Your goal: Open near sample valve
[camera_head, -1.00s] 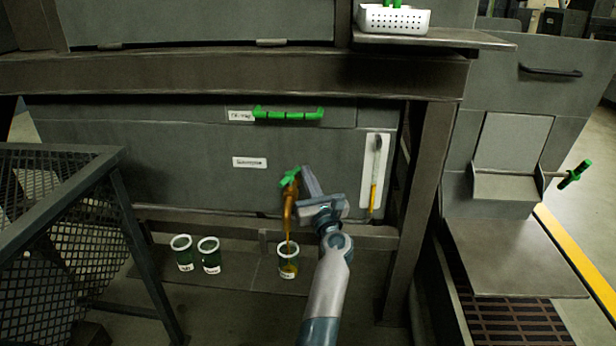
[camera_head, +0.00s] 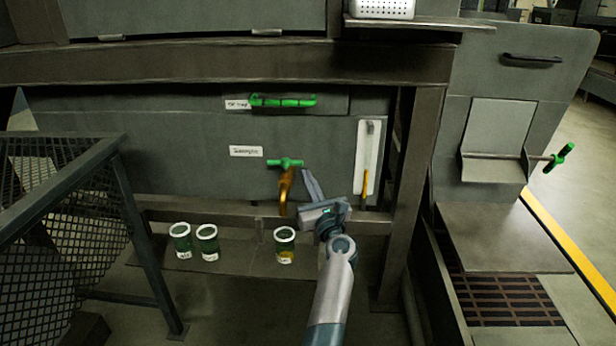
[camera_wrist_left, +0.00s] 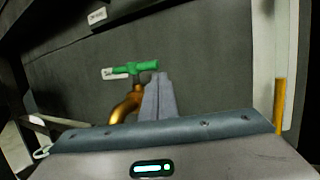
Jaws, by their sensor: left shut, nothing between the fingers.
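The sample valve has a green T-handle (camera_head: 285,163) and a brass spout (camera_head: 285,192) on the grey tank front. The handle lies crosswise, roughly level, and no stream shows below the spout. In the left wrist view the handle (camera_wrist_left: 137,69) and spout (camera_wrist_left: 126,106) are just left of and beyond the fingers. My left gripper (camera_head: 306,174) is shut and empty, right beside the valve. I cannot tell whether its tips touch the handle. A cup (camera_head: 285,255) with amber liquid stands below the spout. My right gripper is not in view.
Two more green cups (camera_head: 181,241) (camera_head: 207,245) stand left on the low shelf. A green drawer handle (camera_head: 283,101) is above the valve. A sight gauge (camera_head: 367,170) is to the right, near a frame post (camera_head: 411,200). A mesh railing (camera_head: 60,225) stands at the left.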

